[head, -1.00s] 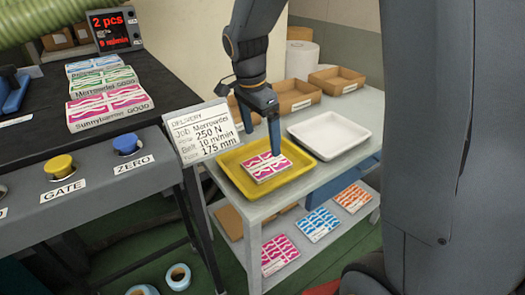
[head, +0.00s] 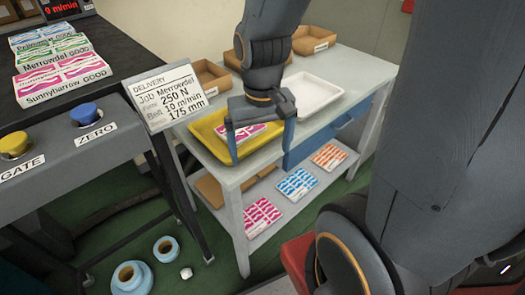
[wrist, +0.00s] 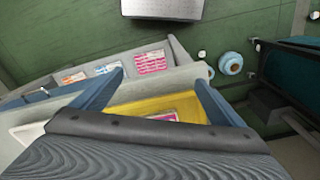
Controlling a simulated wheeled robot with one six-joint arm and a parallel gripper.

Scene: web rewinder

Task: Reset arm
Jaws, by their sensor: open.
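My gripper (head: 262,143) is open and empty, its two blue fingers spread, in front of and above the near side of the yellow tray (head: 209,137) on the grey table. A pink-and-white pack (head: 228,129) lies in that tray, partly hidden behind my gripper in the head view. In the wrist view, my spread fingers (wrist: 160,90) frame part of the yellow tray (wrist: 130,107) and the pack (wrist: 165,116), with nothing held between them.
A white tray (head: 316,86) and brown boxes (head: 311,39) stand behind on the table (head: 230,175). The delivery card (head: 168,97) stands at its left, beside the button console (head: 60,148). Flat packs (head: 297,185) lie on the lower shelf. Blue rolls (head: 132,276) are on the green floor.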

